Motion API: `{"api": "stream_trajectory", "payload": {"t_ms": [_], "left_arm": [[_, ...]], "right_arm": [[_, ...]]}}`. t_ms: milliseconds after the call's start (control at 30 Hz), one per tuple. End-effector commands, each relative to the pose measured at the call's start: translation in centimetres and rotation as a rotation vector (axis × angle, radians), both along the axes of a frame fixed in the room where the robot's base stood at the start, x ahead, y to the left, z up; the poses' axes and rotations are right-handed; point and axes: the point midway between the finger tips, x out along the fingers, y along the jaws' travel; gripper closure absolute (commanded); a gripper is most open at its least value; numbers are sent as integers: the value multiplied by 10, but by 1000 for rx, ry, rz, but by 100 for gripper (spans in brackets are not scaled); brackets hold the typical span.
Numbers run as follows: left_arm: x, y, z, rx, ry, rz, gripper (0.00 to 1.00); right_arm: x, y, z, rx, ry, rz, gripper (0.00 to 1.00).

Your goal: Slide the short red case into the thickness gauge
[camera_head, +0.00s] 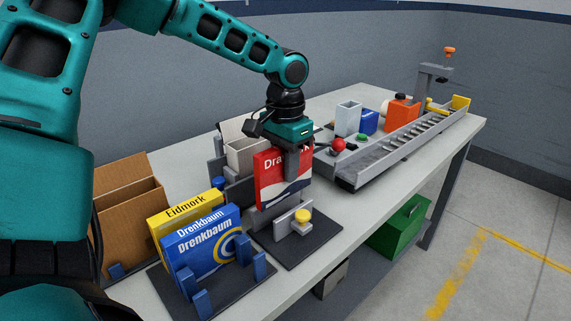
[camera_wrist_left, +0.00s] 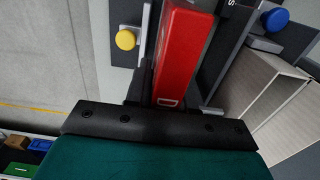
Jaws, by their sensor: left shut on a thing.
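The red case (camera_head: 270,182), with white lettering and a white lower part, is upright in my left gripper (camera_head: 291,160), which is shut on it from above. In the left wrist view the red case (camera_wrist_left: 185,50) points away from the gripper, roughly lined up between grey plates. The thickness gauge (camera_head: 285,221) has grey walls and a yellow knob (camera_head: 302,215) on a dark base plate. The case's lower edge is at or just above the gauge's walls; I cannot tell whether it is between them. The yellow knob also shows in the left wrist view (camera_wrist_left: 125,40).
Blue Drenkbaum (camera_head: 205,245) and yellow Eidmork (camera_head: 188,208) cases stand in a rack at front left, beside a cardboard box (camera_head: 128,215). Behind the gauge is a grey fixture with a blue knob (camera_head: 218,182) and a pale box (camera_head: 245,155). A conveyor (camera_head: 400,145) lies right.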

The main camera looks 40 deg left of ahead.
Motion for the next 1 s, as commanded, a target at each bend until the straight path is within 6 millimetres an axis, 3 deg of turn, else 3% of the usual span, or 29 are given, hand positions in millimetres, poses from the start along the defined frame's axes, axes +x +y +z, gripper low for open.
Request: {"api": "stream_trajectory", "payload": {"t_ms": [1000], "left_arm": [[0,0,0,0,-1,0,100]], "right_arm": [[1,0,6,-1,-1,1,57]]}}
